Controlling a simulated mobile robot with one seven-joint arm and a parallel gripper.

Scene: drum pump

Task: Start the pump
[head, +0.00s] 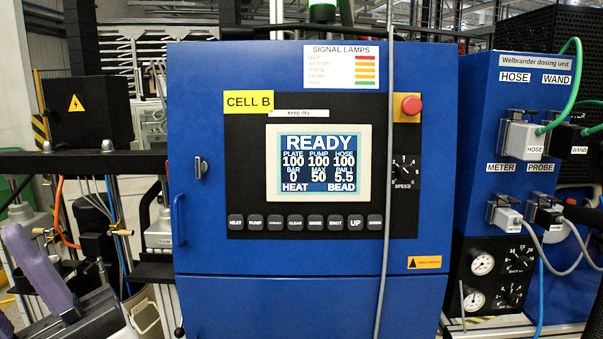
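The blue control cabinet (420,160) faces me, with a yellow CELL B label. Its screen (319,163) reads READY, with PLATE, PUMP and HOSE each at 100, BAR 0, MAX 50, PAIL 5.5, HEAT and BEAD. Below it runs a row of dark buttons. The HEAT button (235,222) is at the far left and the PUMP button (255,222) is beside it; further right are SHOT and UP. A signal lamp (322,10) above the cabinet shows green. My gripper is not in view.
A red emergency stop (411,105) sits above a SPEED knob (404,172). A grey cable (386,200) hangs in front of the panel's right side. HOSE, WAND, METER and PROBE connectors (523,140) are at right, above gauges (482,264). A purple handle (38,268) is at lower left.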

